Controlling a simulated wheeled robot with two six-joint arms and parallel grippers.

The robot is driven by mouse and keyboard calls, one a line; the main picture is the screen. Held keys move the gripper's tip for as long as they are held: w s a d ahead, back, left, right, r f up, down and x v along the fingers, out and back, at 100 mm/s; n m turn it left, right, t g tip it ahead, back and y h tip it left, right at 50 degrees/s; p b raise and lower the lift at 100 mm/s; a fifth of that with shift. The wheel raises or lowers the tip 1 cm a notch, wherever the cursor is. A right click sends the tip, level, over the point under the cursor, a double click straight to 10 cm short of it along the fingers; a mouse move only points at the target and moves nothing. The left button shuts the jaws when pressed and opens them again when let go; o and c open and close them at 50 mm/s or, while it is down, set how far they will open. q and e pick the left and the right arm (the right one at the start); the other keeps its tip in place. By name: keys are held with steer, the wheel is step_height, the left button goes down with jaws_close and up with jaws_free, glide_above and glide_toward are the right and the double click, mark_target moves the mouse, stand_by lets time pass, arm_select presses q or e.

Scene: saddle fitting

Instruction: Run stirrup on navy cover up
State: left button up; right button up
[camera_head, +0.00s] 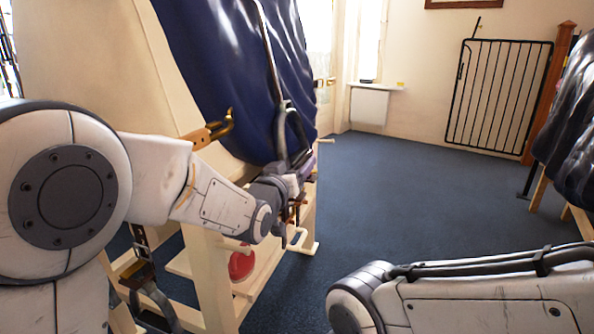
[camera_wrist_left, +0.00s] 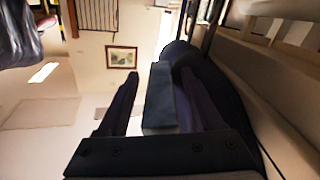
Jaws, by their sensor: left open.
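The navy cover (camera_head: 215,65) drapes over a cream wooden stand at the left of the head view. A dark strap (camera_head: 268,45) runs down its side to a dark loop that looks like the stirrup (camera_head: 297,128). My left gripper (camera_head: 293,198) is open, low beside the cover's bottom edge, just below the loop. Whether it touches the loop or strap I cannot tell. In the left wrist view my fingers (camera_wrist_left: 158,105) stand apart, with a grey-blue piece between them that I cannot identify. My right gripper is out of view.
A brown buckled strap (camera_head: 212,130) sticks out near my left forearm. Another stirrup (camera_head: 150,300) hangs at lower left. A red round thing (camera_head: 241,263) sits on the stand's lower rail. A black gate (camera_head: 500,95) stands at the back. Blue carpet (camera_head: 405,200) is open in the middle.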

arm_select(q)
steer(key=shift+w+d, duration=0.1)
steer(key=shift+w, duration=0.25)
jaws_close()
stand_by(1.2)
